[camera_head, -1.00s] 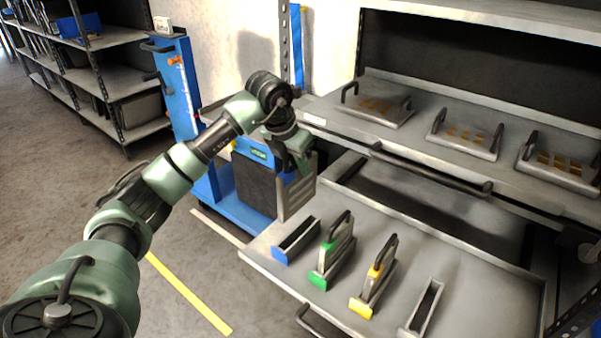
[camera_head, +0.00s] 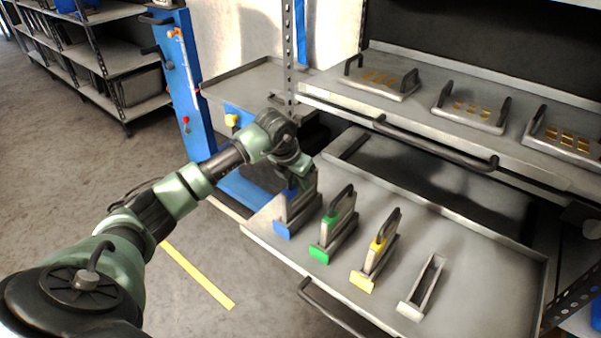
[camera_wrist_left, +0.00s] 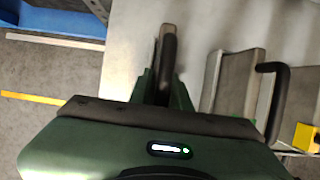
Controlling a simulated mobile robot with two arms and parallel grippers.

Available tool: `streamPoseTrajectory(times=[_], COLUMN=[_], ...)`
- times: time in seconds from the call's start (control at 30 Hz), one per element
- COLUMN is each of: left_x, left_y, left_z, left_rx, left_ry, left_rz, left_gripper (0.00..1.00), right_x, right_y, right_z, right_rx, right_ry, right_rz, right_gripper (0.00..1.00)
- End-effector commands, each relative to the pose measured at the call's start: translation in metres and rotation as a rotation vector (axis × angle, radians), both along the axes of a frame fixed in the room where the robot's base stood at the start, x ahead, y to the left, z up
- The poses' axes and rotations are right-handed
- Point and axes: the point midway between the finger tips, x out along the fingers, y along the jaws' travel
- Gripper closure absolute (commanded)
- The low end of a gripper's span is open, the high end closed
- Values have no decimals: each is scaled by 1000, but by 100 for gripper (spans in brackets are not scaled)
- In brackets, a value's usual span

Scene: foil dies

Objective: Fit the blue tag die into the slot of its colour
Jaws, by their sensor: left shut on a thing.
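The blue tag die (camera_head: 303,205) is a grey upright plate with a blue tag. It is lined up with the blue-labelled slot (camera_head: 282,230) at the left of the pull-out tray. Its lower edge appears in or right at the slot; I cannot tell whether it is fully down. My left gripper (camera_head: 300,178) is shut on the die's top. In the left wrist view the gripper (camera_wrist_left: 164,88) closes around its dark handle (camera_wrist_left: 168,55), and the slot beneath is hidden. My right gripper is not in view.
A green-tagged die (camera_head: 340,222) and a yellow-tagged die (camera_head: 379,250) stand in slots to the right. A grey holder (camera_head: 422,288) beyond them is empty. The tray (camera_head: 470,260) has bare room at right. A shelf above holds handled plates (camera_head: 470,112) with gold squares.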

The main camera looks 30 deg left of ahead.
Motion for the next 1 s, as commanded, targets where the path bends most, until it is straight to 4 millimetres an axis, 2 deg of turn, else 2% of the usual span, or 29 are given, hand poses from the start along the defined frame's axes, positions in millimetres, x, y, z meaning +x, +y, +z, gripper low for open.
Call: streamPoseTrajectory(times=[0.1,0.3,0.33,0.4,0.77,0.9,1.0], left_x=[2,2,0,0,-1,-6,-14], left_y=[0,0,0,0,0,2,3], left_z=[-8,-9,-13,-13,-10,6,25], left_rx=[-2,-1,0,0,1,2,3], left_ry=[-8,-9,0,0,-1,-4,-5], left_rz=[1,1,1,1,0,1,-1], left_gripper=[100,100,79,60,60,60,60], right_x=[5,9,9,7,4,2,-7], right_y=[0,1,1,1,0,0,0], right_z=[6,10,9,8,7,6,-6], right_rx=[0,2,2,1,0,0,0], right_ry=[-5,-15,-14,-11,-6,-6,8], right_rz=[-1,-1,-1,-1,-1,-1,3], right_gripper=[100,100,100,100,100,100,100])
